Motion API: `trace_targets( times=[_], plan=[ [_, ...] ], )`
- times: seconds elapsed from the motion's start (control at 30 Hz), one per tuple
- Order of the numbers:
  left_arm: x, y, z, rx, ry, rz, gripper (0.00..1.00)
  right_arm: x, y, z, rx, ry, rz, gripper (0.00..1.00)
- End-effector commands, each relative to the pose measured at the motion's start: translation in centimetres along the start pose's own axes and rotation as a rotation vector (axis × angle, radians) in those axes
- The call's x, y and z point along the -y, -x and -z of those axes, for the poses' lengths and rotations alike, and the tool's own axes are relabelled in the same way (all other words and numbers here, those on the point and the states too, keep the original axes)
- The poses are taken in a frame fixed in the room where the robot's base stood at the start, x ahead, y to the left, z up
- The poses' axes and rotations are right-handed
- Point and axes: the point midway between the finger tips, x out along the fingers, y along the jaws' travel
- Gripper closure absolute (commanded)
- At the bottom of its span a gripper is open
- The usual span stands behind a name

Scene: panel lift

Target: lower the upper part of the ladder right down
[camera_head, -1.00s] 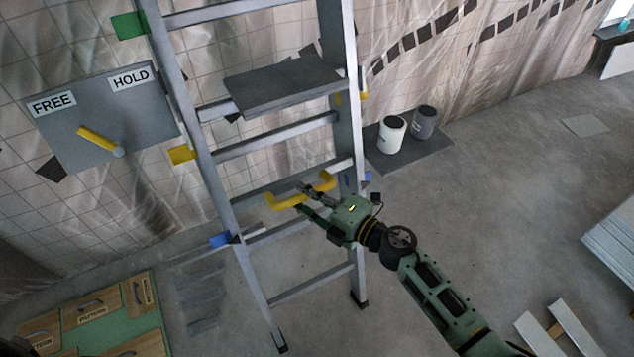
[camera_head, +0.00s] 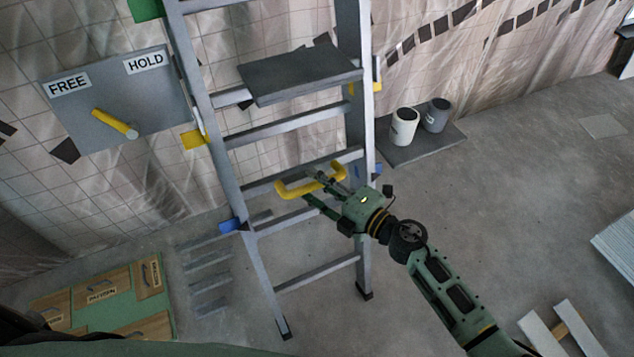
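The grey metal ladder (camera_head: 223,172) stands upright in the middle of the head view, its top out of frame. A yellow U-shaped handle (camera_head: 295,190) sits near a lower rung. My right gripper (camera_head: 309,186) is at this handle, its two fingers apart, one on each side of the bar; firm contact cannot be seen. A grey panel (camera_head: 75,125) left of the ladder has labels FREE (camera_head: 68,85) and HOLD (camera_head: 145,63). Its yellow lever (camera_head: 112,122) points up-left, towards FREE. Yellow (camera_head: 193,139), blue (camera_head: 230,225) and green (camera_head: 145,8) tabs mark the ladder's left side. My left gripper is out of view.
A dark flat step (camera_head: 298,74) juts from the ladder above the handle. Two buckets (camera_head: 404,128) stand on a dark mat (camera_head: 440,145) behind right. Wooden pieces on a green board (camera_head: 160,315) lie bottom left. White planks (camera_head: 578,328) lie bottom right.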

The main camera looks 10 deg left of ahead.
Motion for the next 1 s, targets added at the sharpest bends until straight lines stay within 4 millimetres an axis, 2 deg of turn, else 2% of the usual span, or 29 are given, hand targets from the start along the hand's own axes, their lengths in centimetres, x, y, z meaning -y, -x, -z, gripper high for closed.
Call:
trace_targets(
  times=[0.5,0.7,1.0],
  plan=[
    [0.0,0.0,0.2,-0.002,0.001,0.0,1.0,0.2,9.8,0.0,0.001,-0.001,0.004,0.65],
    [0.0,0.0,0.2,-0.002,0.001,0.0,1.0,0.1,11.4,0.0,0.001,-0.002,0.001,0.65],
    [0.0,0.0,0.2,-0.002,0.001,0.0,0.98,0.1,11.5,0.0,0.0,-0.002,0.001,0.65]
  ],
)
